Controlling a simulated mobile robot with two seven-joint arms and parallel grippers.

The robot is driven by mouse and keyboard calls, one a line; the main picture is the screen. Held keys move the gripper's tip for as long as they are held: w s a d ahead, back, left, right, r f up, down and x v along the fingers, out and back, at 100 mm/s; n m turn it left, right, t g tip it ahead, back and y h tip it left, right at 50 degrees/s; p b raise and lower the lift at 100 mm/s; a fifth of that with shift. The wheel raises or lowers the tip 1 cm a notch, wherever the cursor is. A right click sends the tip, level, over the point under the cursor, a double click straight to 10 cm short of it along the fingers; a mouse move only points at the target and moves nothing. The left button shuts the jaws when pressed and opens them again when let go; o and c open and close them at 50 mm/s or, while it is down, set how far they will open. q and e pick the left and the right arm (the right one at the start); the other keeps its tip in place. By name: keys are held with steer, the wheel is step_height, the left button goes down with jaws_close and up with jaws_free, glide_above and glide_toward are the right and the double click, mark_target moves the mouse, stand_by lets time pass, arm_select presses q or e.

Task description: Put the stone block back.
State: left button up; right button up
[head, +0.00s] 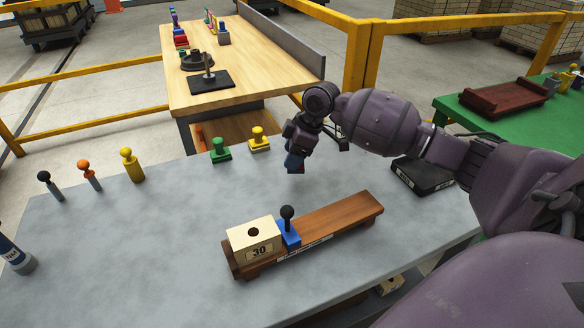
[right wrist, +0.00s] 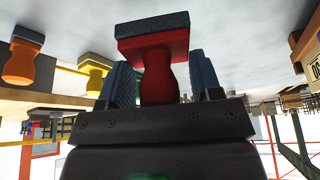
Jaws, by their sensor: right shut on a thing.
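My right gripper (head: 294,150) is above the far part of the grey table. It is shut on a red stamp-like piece with a dark blue-grey face, and this red piece (right wrist: 155,60) fills the middle of the right wrist view. A cream block (head: 252,235) marked 30, with a round hole in its top, sits on the left end of a brown wooden press board (head: 340,220). A blue slider (head: 289,236) with a black knob stands against the block's right side. I cannot tell which thing is the stone block. My left gripper is out of view.
A green stamp (head: 221,152) and a yellow stamp (head: 259,140) stand near the table's far edge. Black, orange and yellow pegs (head: 132,166) stand at the left. A black box (head: 422,175) lies at the right. The table's left middle (head: 140,240) is clear.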

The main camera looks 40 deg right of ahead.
step_height(320, 180, down, 5)
steer(key=shift+r+b, duration=0.15)
steer(key=shift+b, duration=0.3)
steer(key=o, duration=0.8)
steer(key=shift+r, duration=0.1)
steer(key=shift+p+v, duration=1.4)
steer(key=shift+v, duration=4.5)
